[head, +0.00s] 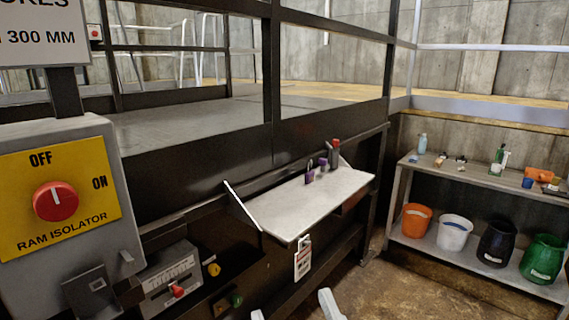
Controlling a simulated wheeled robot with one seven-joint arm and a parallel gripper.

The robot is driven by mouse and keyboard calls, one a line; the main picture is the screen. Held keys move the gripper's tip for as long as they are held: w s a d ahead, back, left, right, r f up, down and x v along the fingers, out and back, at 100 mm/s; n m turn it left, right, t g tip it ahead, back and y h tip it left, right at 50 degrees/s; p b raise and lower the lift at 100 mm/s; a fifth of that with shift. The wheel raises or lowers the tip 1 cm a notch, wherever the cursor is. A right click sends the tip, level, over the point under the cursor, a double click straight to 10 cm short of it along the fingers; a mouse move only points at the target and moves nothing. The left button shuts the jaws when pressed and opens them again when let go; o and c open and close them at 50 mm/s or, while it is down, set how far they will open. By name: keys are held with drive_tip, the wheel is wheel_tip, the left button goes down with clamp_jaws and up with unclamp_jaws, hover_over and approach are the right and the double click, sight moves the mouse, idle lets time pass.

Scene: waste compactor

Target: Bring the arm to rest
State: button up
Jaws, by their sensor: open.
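My gripper (294,308) shows only as two pale grey fingertips at the bottom edge of the head view. The fingertips are well apart, with nothing seen between them. The rest of my arm is out of frame. The gripper appears in front of the dark machine frame and floor, below the hanging tag (302,258). I cannot tell its exact distance from them.
A grey isolator box (62,150) with a red knob stands at left, above a control panel (168,280). A pale fold-out shelf (300,205) holds small purple and dark items. At right, a rack (480,178) holds bottles above several buckets. Floor (400,290) is open between.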

drive_tip(key=s+d+f+m+g+h, duration=0.2)
drive_tip(key=s+d+f+g+h, duration=0.1)
drive_tip(key=s+d+f, duration=0.6)
drive_tip(key=s+d+f+m+g+h, duration=0.2)
drive_tip(key=s+d+f, duration=0.7)
drive_tip(key=s+f, duration=0.5)
drive_tip(key=s+g+h, duration=0.1)
drive_tip(key=s+h, duration=0.1)
drive_tip(key=shift+d+f+m+g+h, duration=0.2)
drive_tip(key=shift+m+g+h, duration=0.2)
